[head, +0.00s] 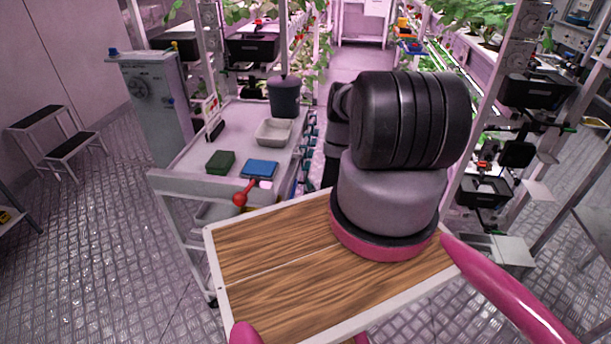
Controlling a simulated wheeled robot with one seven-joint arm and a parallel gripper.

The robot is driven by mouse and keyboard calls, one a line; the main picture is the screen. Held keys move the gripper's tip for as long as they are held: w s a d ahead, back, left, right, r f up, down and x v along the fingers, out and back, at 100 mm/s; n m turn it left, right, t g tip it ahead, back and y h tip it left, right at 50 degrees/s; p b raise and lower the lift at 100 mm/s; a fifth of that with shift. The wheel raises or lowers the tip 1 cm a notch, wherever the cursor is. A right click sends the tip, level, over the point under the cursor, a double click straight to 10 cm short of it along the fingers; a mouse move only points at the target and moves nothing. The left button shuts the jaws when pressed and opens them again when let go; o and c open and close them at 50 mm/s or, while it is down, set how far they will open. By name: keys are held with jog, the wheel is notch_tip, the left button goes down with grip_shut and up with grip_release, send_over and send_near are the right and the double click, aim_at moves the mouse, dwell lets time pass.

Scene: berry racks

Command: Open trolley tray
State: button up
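The trolley (240,139) stands ahead and left of centre, with a flat grey top and a pale front panel (195,185). A red, rounded piece with a stem (241,198) sits at its front edge; I cannot tell whether it is a handle. Something pale (213,213) shows below the top, but I cannot tell whether it is a tray or whether it is open. On the top are a green box (220,161), a blue box (261,168), a white tray (274,131) and a dark bucket (284,96). My gripper is not visible; my arm's thick links fill the centre right.
A grey cabinet (152,95) and a step stool (60,145) stand at the left. Plant racks with black boxes (486,190) line the right. A narrow aisle runs back at the centre. The metal floor (90,250) is clear at front left.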

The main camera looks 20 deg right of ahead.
aim_at(307, 175)
jog(key=x, duration=0.8)
jog(key=shift+w, duration=0.2)
grip_shut()
jog(key=shift+d, duration=0.1)
dwell(1.0)
